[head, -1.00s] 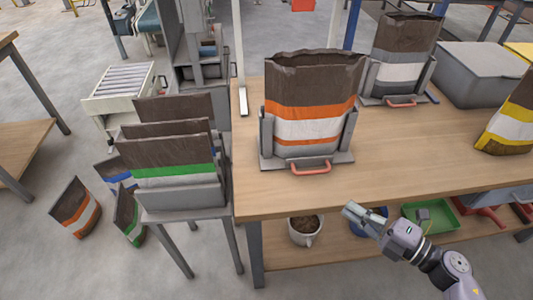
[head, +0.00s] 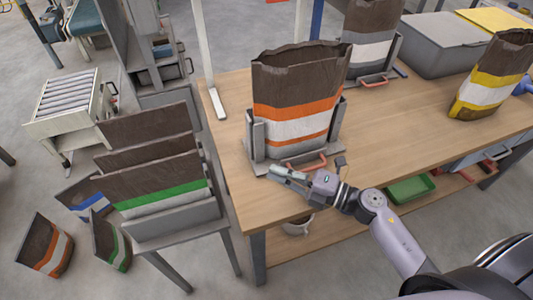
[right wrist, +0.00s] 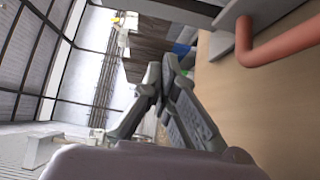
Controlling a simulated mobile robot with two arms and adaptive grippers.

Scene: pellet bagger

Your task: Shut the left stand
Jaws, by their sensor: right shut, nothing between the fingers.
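The left stand (head: 254,140) is a grey holder on the table's left part, with a red handle (head: 306,161) at its front. An open brown bag with orange and white bands (head: 297,105) stands upright between its side plates. My right gripper (head: 274,172) is shut and empty, just in front of the stand's base near the handle. In the right wrist view its fingertips (right wrist: 163,75) meet, and the red handle (right wrist: 288,38) is at the upper right, apart from them. My left gripper is out of view.
A second stand (head: 382,68) with a bag is behind to the right. A yellow-banded bag (head: 492,75) and a grey bin (head: 440,43) stand on the table (head: 400,130). Brown bags (head: 160,185) sit in a rack at left. The tabletop between is clear.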

